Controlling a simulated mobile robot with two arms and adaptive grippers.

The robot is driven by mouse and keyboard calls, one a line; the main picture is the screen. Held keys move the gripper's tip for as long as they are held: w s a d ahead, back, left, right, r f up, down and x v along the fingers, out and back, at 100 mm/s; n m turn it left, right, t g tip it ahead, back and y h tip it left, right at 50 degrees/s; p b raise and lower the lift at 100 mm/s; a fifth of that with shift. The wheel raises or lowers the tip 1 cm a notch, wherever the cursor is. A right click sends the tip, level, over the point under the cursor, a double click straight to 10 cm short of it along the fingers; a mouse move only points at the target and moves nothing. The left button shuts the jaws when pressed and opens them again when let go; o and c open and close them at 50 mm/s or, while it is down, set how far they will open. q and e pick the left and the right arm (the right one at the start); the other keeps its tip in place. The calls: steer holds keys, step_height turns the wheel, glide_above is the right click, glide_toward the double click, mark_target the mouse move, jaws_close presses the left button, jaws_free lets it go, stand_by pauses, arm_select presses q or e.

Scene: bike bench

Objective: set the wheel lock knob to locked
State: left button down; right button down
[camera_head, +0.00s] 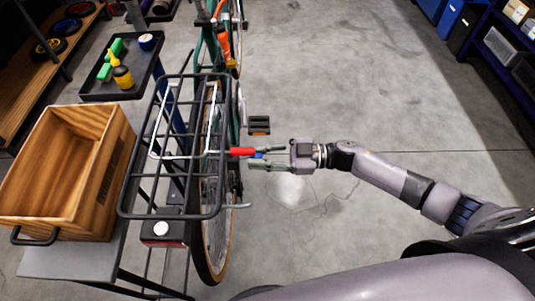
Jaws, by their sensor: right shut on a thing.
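The bike's rear wheel (216,225) stands upright beneath a black rack. A red handle-like piece (242,152), which I take to be the wheel lock knob, sticks out to the right at the rack's edge. A small blue part (258,155) shows just right of it. My right gripper (256,158) reaches in from the right, its fingers closed about these parts at the red piece's outer end. The exact contact is too small to see. I cannot read the knob's setting. My left gripper is not in view.
The black rack (175,76) and a pedal (259,125) are close to the gripper. A wooden crate (112,165) stands on the left bench, with a black tray (118,91) of bottles behind it. Blue shelving (483,50) is at the far right. The floor between is clear.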

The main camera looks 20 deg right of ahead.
steer(key=c, duration=1.4)
jaws_free()
steer(key=shift+d, duration=0.1)
steer(key=v, duration=1.2)
steer(key=shift+d, duration=0.1)
